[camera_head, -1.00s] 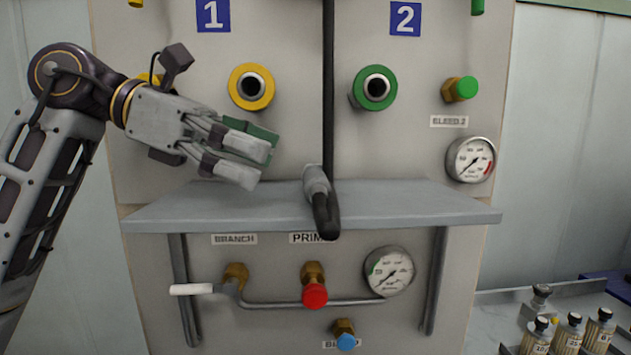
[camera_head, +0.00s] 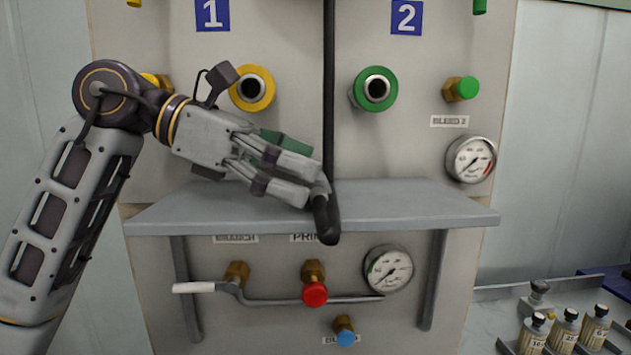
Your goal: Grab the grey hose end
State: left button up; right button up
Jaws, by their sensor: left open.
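The grey hose end (camera_head: 322,188) lies on the grey shelf (camera_head: 420,205), with its black tip (camera_head: 326,220) pointing over the front edge. A black hose (camera_head: 329,90) hangs down behind it. My left gripper (camera_head: 312,180) is open, with its fingertips right at the hose end's left side. The fingers hide part of the hose end, and I cannot tell whether they touch it. My right gripper is not in view.
Above the shelf are a yellow-ringed port (camera_head: 252,88) and a green-ringed port (camera_head: 374,89). Below it are a white-handled lever (camera_head: 195,287), a red knob (camera_head: 315,294) and a gauge (camera_head: 389,269). Small bottles (camera_head: 565,330) stand at lower right. The shelf's right part is clear.

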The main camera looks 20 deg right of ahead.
pick_arm(q)
jog(key=shift+a, duration=0.1)
jog(key=c, duration=1.3)
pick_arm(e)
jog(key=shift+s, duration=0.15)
pick_arm(q)
jog(key=shift+r, duration=0.35)
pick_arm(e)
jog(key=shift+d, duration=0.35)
